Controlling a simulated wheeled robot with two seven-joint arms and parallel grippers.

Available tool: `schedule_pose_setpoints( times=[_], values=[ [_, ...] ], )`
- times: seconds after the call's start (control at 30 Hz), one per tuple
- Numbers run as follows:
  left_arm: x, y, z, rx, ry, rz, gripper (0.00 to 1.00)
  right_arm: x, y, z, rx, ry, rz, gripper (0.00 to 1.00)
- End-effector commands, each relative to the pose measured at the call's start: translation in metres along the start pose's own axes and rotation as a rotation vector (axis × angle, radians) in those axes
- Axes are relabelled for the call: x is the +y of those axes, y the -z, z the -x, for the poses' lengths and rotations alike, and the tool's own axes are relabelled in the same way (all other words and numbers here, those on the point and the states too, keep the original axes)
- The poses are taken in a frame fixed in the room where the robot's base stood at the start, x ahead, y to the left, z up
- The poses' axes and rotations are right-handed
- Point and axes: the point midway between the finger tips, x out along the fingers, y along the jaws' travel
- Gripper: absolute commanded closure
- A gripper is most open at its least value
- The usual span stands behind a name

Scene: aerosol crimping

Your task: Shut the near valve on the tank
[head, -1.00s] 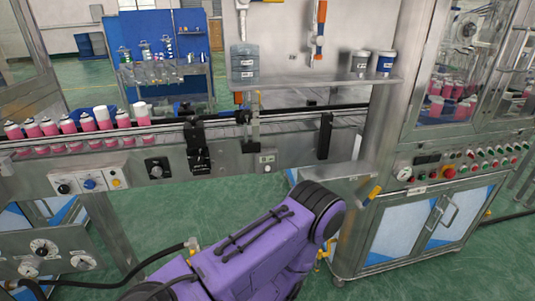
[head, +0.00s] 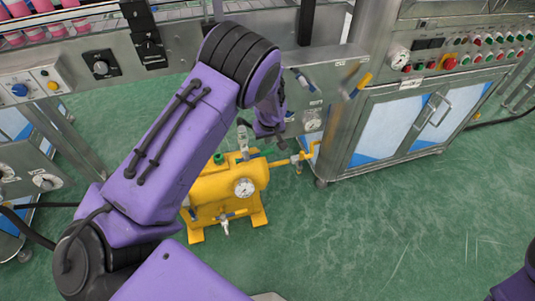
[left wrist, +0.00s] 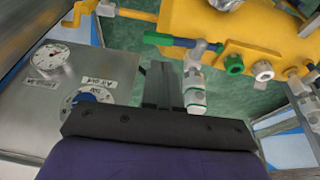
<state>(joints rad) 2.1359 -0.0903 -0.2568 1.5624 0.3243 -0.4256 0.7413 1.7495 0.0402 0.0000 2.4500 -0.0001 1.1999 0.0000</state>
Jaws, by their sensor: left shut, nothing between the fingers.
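The yellow tank (head: 208,186) stands on the green floor, with a round gauge (head: 245,187) on its near end. Another valve (head: 297,159) sits on the yellow pipe at the right. My left gripper (head: 268,132) is above and behind the tank, partly hidden by my wrist. The yellow tank (left wrist: 240,20) fills the top there.
A steel panel with a gauge (left wrist: 48,58) and a blue knob (left wrist: 85,98) is close on the left in the wrist view. A steel cabinet (head: 385,125) stands right of the tank. A conveyor (head: 60,45) runs at upper left. Green floor at right is open.

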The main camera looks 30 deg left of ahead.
Motion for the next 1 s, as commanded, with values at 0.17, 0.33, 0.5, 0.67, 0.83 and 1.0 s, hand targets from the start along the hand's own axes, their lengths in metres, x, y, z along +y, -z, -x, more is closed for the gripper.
schedule_pose_setpoints(
  times=[0.17, 0.33, 0.5, 0.67, 0.83, 1.0],
  values=[
    [0.006, 0.006, -0.005, -0.005, 0.006, 0.003, 1.00, 0.000, -0.001, -0.003, 0.000, 0.000, 0.000, 0.57],
    [0.006, 0.004, -0.039, -0.006, 0.007, -0.001, 1.00, -0.001, -0.003, -0.008, 0.001, 0.000, 0.000, 0.57],
    [0.006, 0.004, -0.072, -0.006, 0.006, -0.003, 1.00, -0.001, -0.004, -0.011, 0.001, 0.000, 0.000, 0.57],
    [0.006, 0.004, -0.089, -0.005, 0.005, -0.002, 1.00, -0.001, -0.005, -0.013, 0.001, 0.000, 0.000, 0.57],
    [0.006, 0.005, -0.094, -0.004, 0.004, -0.002, 1.00, -0.001, -0.005, -0.014, 0.001, 0.000, 0.000, 0.57],
    [0.006, 0.004, -0.094, -0.005, 0.005, -0.002, 1.00, -0.001, -0.005, -0.014, 0.000, 0.000, 0.000, 0.57]
  ],
)
